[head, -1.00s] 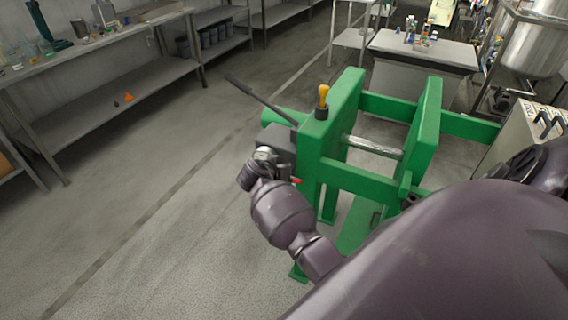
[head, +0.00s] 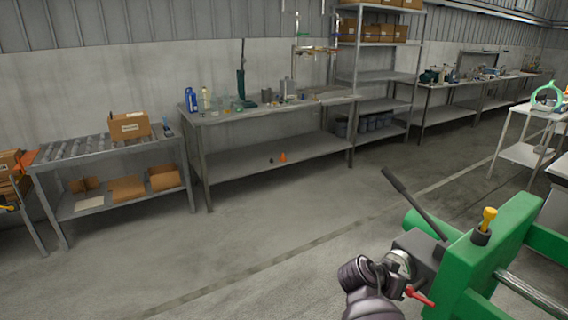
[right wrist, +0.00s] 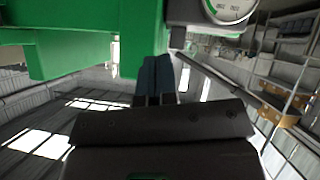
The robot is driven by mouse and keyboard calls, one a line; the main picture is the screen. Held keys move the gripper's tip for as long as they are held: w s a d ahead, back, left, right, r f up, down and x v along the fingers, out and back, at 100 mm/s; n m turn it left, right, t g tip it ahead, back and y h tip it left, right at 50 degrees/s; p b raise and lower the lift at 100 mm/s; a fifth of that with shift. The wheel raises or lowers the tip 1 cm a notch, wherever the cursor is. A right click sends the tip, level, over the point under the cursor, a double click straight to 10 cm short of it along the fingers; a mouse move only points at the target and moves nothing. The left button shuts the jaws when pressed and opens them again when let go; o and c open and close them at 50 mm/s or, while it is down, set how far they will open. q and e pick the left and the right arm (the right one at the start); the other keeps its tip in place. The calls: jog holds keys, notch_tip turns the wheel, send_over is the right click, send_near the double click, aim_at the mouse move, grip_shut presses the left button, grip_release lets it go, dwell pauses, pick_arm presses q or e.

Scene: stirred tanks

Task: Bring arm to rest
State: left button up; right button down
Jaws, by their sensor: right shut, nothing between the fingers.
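My right arm (head: 372,300) comes in at the bottom of the head view, beside the green press frame (head: 497,250). Its wrist is close to a round gauge (head: 399,262) on the press's grey pump block. In the right wrist view my right gripper (right wrist: 155,64) has its two dark fingers together, with nothing between them. The fingertips appear in front of a green part of the frame (right wrist: 140,35); I cannot tell whether they touch it. The gauge (right wrist: 228,8) shows at the top right there. My left gripper is in neither view.
The pump block carries a long dark handle (head: 412,203) and a red lever (head: 420,297). A yellow-topped knob (head: 488,220) stands on the frame. Workbenches (head: 265,113) and a roller table (head: 90,150) line the wall. Open floor (head: 270,225) lies between.

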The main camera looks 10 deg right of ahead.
jog(key=w+a+r+n+t+y, duration=0.2)
jog(key=w+a+n+t+y, duration=0.3)
jog(key=a+n+t+y, duration=0.4)
jog(key=s+f+n, duration=0.1)
jog(key=s+f, duration=0.3)
jog(key=s, duration=0.5)
jog(key=s+f+n+y, duration=0.1)
jog(key=s+f, duration=0.4)
jog(key=s, duration=0.4)
jog(key=s+f+n, duration=0.1)
jog(key=s+f, duration=0.3)
jog(key=s, duration=0.5)
jog(key=shift+d+f+n+y, duration=0.3)
jog(key=shift+f+n+y, duration=0.1)
jog(key=shift+s, duration=0.15)
